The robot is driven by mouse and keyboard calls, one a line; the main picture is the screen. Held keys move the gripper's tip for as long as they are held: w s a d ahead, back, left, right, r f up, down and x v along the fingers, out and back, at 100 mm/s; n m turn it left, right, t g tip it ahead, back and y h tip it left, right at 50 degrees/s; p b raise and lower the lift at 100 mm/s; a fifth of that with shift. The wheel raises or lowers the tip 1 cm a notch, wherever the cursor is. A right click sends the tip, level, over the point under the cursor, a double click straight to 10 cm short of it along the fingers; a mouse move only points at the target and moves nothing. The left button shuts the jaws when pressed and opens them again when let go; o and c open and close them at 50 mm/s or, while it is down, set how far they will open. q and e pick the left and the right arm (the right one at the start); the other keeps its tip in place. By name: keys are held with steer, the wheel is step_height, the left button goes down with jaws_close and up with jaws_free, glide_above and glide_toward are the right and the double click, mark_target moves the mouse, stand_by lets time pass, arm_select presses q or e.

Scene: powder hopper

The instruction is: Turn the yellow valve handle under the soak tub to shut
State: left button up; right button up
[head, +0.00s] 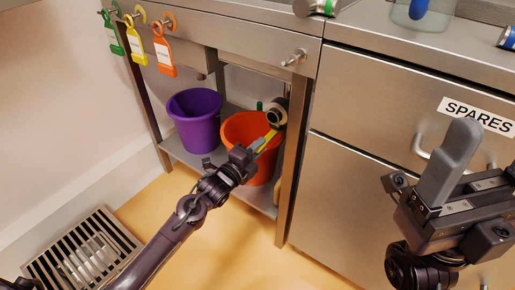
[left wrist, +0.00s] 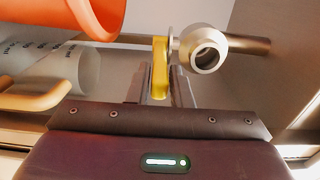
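The yellow valve handle (head: 268,141) is under the counter, in front of the orange bucket. In the left wrist view the handle (left wrist: 160,66) stands upright beside the round metal valve end (left wrist: 205,50). My left gripper (head: 257,147) reaches in from the left. In the left wrist view its two fingers (left wrist: 161,88) lie close on either side of the handle, with no clear gap, and appear shut on it. The valve body (head: 277,113) shows just above the handle in the head view. My right gripper (head: 458,150) is raised before the drawers; its finger gap is hidden.
A purple bucket (head: 194,118) and an orange bucket (head: 236,131) stand on the low shelf. The counter leg (head: 291,165) is close right of the handle. Green, yellow and orange tags (head: 164,55) hang at upper left. A floor grate (head: 85,252) lies at lower left.

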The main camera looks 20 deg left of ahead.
arm_select(q)
steer(key=shift+c, duration=0.9)
steer(key=a, duration=0.1)
steer(key=w+a, duration=0.1)
steer(key=shift+w+a, duration=0.2)
steer(key=shift+a, duration=0.15)
steer(key=shift+w+a+b, duration=0.55)
steer(key=shift+w+a, duration=0.3)
steer(key=shift+a, duration=0.25)
steer(key=shift+w, duration=0.1)
